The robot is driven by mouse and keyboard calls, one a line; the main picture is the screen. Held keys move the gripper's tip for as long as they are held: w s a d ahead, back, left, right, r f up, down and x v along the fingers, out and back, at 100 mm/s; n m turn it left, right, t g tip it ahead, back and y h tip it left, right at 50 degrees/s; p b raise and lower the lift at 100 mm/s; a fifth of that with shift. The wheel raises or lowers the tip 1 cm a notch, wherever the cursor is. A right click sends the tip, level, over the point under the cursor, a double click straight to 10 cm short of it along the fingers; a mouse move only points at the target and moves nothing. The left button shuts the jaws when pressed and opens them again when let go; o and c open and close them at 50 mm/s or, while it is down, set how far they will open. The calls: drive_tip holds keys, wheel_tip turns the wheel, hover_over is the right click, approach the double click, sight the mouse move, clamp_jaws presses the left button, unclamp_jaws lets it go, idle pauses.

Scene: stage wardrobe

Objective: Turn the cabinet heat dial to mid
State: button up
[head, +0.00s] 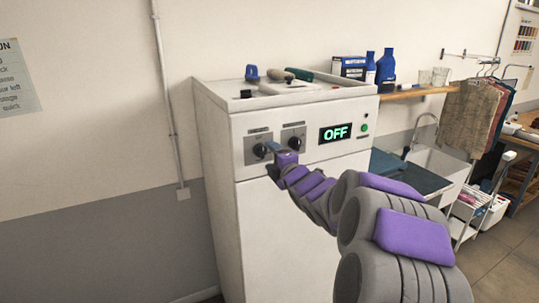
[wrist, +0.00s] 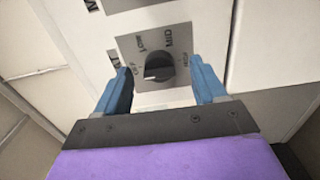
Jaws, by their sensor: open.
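The white cabinet (head: 225,200) has two dark dials on grey plates on its upper front, a left dial (head: 261,150) and a right dial (head: 296,142). Its display (head: 336,133) reads OFF in green. My gripper (head: 271,151) is at the left dial in the head view and partly hides its plate. In the wrist view a dial (wrist: 157,73) has OFF, LOW, MID and HIGH around it. Its grip bar lies roughly level, seemingly towards OFF. My gripper's blue fingers (wrist: 160,80) are open, one on each side of the dial, with gaps; nothing is held.
Brush-like tools (head: 270,75) and a tray lie on the cabinet top. A wooden shelf (head: 420,91) with blue bottles and a box is to the right, above a sink (head: 435,165). A wall pipe (head: 168,90) runs left of the cabinet.

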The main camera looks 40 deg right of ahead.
sight(263, 154)
drive_tip(key=shift+w+a, duration=0.7)
drive_tip(key=shift+w, duration=0.35)
drive_tip(key=shift+w+a+r, duration=0.1)
drive_tip(key=shift+w+r, duration=0.1)
drive_tip(key=shift+w, duration=0.2)
drive_tip(key=shift+d+f, duration=0.25)
drive_tip(key=shift+d, duration=0.95)
drive_tip(key=shift+c, duration=1.1)
drive_tip(key=shift+a+r, duration=0.1)
drive_tip(key=shift+a, duration=0.65)
drive_tip(key=c, duration=0.5)
drive_tip(key=shift+a, duration=0.1)
drive_tip(key=shift+c, duration=1.6)
